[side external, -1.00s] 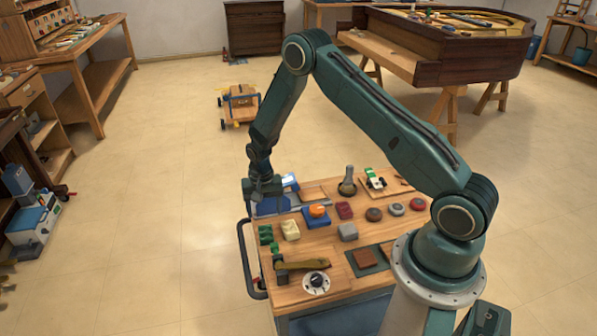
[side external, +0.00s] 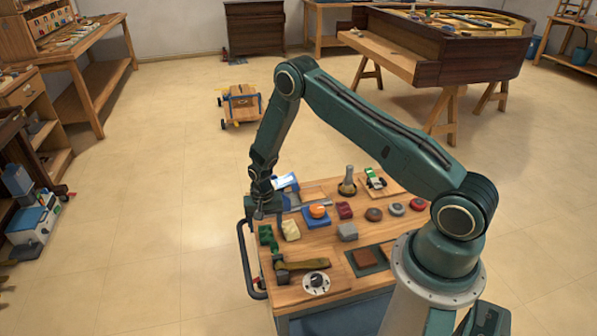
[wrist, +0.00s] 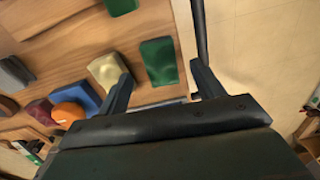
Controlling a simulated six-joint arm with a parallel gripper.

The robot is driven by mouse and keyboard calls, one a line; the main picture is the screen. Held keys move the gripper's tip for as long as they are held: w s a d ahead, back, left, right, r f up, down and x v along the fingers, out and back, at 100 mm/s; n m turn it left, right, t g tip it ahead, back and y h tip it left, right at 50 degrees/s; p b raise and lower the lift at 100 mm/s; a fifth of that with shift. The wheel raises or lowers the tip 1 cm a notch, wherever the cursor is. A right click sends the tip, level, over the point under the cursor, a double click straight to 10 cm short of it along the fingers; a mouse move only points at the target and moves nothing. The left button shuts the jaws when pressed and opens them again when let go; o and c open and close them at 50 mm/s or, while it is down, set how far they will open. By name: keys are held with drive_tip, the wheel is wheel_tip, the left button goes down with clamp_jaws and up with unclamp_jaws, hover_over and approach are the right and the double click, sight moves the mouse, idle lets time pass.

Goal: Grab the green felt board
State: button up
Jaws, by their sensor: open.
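A soft-looking green block (side external: 265,233) lies near the left edge of the cart top. In the wrist view this green block (wrist: 158,62) appears between the fingers, just ahead of the tips. My gripper (wrist: 161,76) is open and empty. In the side view my gripper (side external: 262,212) points down, above and just behind the green block. A second green piece (wrist: 122,5) is cut off at the top of the wrist view. A flat dark green board (side external: 353,266) lies at the right front, partly hidden under a brown square.
A cream block (side external: 290,230) sits close beside the green block. An orange piece (side external: 318,211) rests on a blue block. A hammer-like tool (side external: 305,265) and a dial (side external: 316,283) lie in front. The cart's rail (side external: 245,265) runs along the left edge.

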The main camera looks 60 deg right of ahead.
sight(266, 233)
drive_tip(key=shift+f, duration=1.7)
drive_tip(key=shift+c, duration=0.2)
drive_tip(key=c, duration=1)
